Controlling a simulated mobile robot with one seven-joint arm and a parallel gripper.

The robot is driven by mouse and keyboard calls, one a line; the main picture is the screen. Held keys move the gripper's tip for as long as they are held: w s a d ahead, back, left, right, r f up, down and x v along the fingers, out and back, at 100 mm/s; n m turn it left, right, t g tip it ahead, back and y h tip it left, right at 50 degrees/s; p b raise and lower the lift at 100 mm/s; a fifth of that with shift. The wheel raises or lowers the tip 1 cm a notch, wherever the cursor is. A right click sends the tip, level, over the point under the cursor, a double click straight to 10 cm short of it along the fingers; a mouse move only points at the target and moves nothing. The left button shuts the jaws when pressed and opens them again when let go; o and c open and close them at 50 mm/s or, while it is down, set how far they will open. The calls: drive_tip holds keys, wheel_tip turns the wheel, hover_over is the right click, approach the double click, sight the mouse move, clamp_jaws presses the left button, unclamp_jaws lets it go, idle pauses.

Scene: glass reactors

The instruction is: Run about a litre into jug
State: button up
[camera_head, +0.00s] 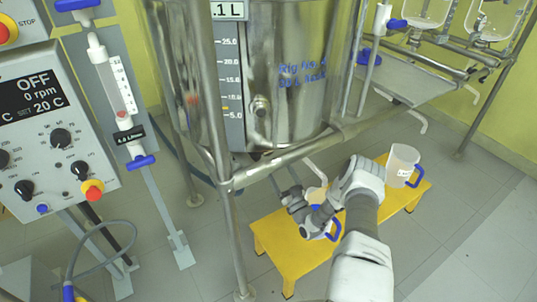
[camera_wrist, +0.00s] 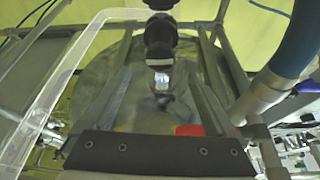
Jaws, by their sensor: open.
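A steel reactor vessel (camera_head: 285,80) with a litre scale (camera_head: 232,75) and blue lettering stands at the upper middle of the head view. Its small sign reads ".1 L", with the front cut off. A translucent jug (camera_head: 402,166) with a blue handle stands upright on the right end of a yellow stool. A second pale vessel with a blue handle (camera_head: 334,231) is partly hidden below my gripper. My gripper (camera_head: 296,207) is open, low under the vessel and over the stool's left part. In the wrist view a dark fitting (camera_wrist: 160,45) with a pale tip lies ahead between the fingers.
The yellow stool (camera_head: 285,262) stands on grey tiles. Steel frame legs (camera_head: 226,215) rise left of my gripper. A control panel (camera_head: 55,125) reading OFF and a flow tube (camera_head: 121,90) are at the left. More glassware on a frame (camera_head: 428,15) is at the upper right.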

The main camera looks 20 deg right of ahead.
drive_tip(key=b+x, duration=0.1)
drive_tip(key=x, duration=0.7)
drive_tip(key=shift+w+b, duration=0.1)
drive_tip(key=shift+b, duration=0.25)
drive_tip(key=shift+c, duration=0.2)
drive_tip(key=c, duration=1.3)
drive_tip(key=n+y, duration=0.2)
drive_tip(key=n, duration=0.2)
drive_tip(key=n+g+y, duration=0.1)
drive_tip(key=n+y, duration=0.1)
drive_tip(key=n, duration=0.2)
drive_tip(key=shift+d, duration=0.1)
drive_tip(key=shift+c, duration=0.2)
drive_tip(key=o, duration=1.4)
drive_tip(key=s+d+p, duration=0.1)
drive_tip(key=s+d, duration=0.1)
drive_tip(key=s, duration=0.3)
drive_tip(key=s+d+f+p, duration=0.1)
drive_tip(key=s+p, duration=0.1)
drive_tip(key=s, duration=0.3)
drive_tip(key=s+d+f+p, duration=0.1)
drive_tip(key=s+d, duration=0.1)
drive_tip(key=s, duration=0.3)
drive_tip(key=shift+s+d+p, duration=0.35)
drive_tip(key=shift+s+p, duration=0.05)
